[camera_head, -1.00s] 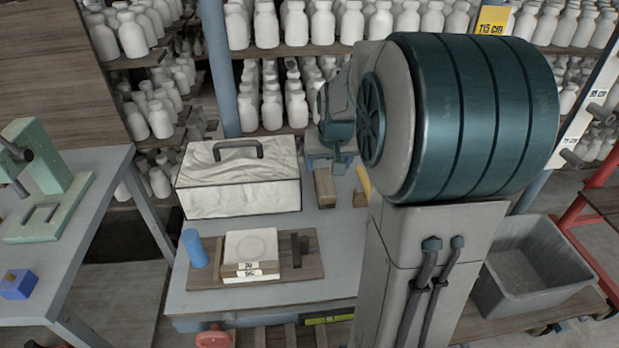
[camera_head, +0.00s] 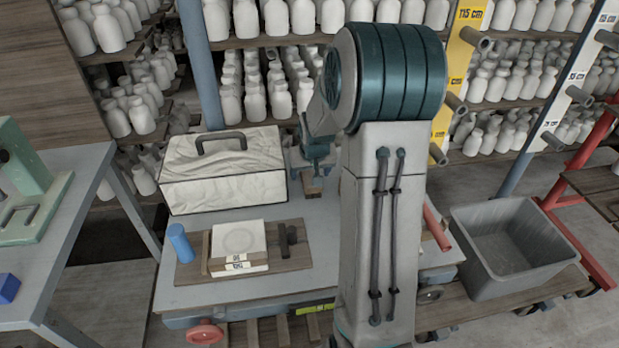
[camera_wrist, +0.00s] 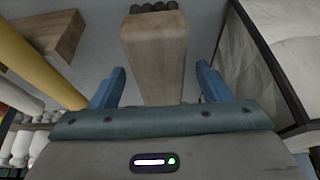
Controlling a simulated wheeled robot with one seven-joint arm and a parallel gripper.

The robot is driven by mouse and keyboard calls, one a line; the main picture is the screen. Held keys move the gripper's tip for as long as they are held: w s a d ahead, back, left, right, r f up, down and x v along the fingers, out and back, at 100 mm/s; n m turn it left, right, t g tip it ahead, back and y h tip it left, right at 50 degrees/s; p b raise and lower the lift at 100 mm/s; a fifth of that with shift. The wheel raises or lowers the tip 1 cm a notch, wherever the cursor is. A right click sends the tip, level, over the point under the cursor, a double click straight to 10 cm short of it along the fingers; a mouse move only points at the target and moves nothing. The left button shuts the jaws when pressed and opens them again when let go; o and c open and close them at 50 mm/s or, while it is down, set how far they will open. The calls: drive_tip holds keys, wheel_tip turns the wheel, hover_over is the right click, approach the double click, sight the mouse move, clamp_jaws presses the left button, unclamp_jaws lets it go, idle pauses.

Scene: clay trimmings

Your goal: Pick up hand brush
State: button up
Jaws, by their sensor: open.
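A wooden block with dark tufts at its far end, which looks like the hand brush (camera_wrist: 154,50), lies on the grey table in the wrist view. My gripper (camera_wrist: 160,88) is open, with one blue finger on each side of the wooden part. I cannot tell whether the fingers touch it. In the head view my gripper (camera_head: 314,166) is beyond my arm, to the right of the white box, pointing down. A small piece of brown wood (camera_head: 312,184) shows just below it; the rest is hidden by my arm and gripper.
A white box with a dark handle (camera_head: 222,180) stands close to the left of my gripper. In front are a wooden board (camera_head: 190,272), a blue cylinder (camera_head: 180,242) and a white slab (camera_head: 238,240). A yellow cylinder (camera_wrist: 30,65) and another wooden block (camera_wrist: 50,42) lie nearby. Shelves of white bottles stand behind.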

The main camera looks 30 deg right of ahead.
drive_tip(key=shift+x, duration=1.05)
drive_tip(key=shift+f+b, duration=0.3)
drive_tip(key=c, duration=1.1)
